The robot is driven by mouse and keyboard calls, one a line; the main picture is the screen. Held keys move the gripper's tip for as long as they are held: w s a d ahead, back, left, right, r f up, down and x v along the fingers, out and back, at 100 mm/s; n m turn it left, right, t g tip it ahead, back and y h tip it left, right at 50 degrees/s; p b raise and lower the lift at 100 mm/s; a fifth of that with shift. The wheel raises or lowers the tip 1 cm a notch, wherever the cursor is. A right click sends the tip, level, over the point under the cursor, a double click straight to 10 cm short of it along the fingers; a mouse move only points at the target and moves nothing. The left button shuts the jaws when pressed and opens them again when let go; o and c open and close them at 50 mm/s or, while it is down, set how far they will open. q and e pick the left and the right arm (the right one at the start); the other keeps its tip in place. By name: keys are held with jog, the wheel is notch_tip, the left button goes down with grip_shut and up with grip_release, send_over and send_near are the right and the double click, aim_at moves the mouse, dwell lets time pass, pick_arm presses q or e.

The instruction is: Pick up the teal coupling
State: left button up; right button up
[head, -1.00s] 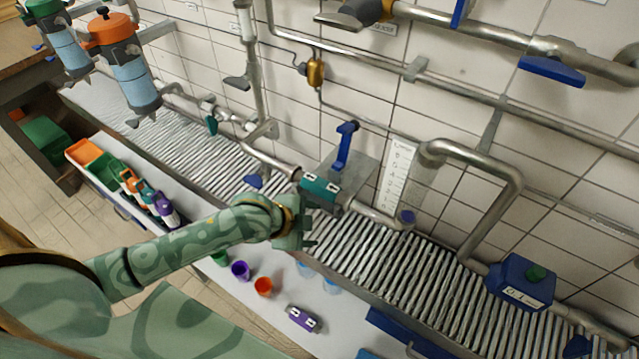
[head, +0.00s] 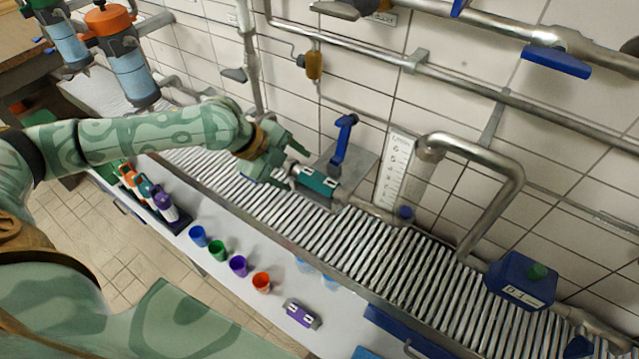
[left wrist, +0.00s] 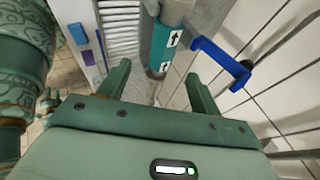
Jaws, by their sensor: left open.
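The teal coupling (head: 317,183) is a short teal cylinder with white arrow labels. It sits in line in the grey pipe above the roller conveyor, below a blue lever handle (head: 344,143). My left gripper (head: 291,168) is open and empty, just left of the coupling's left end in the head view. In the left wrist view the coupling (left wrist: 163,46) shows beyond the two spread fingers (left wrist: 160,76), and no contact shows. The blue handle (left wrist: 222,60) lies to its right there. My right gripper is not in view.
The tiled wall is close behind the pipe. A blue box (head: 521,281) stands at the right. Open conveyor rollers (head: 390,265) lie below.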

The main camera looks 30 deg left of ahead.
aim_at(314, 179)
pick_arm(q)
jog(key=x, duration=0.3)
jog(key=shift+w+f, duration=0.1)
jog(key=shift+f, duration=0.05)
jog(key=b+x, duration=0.1)
jog(key=x, duration=0.4)
jog(key=shift+w+f+b, duration=0.1)
jog(key=shift+w+b, duration=0.15)
jog(key=shift+b, duration=0.15)
jog(key=c, duration=1.3)
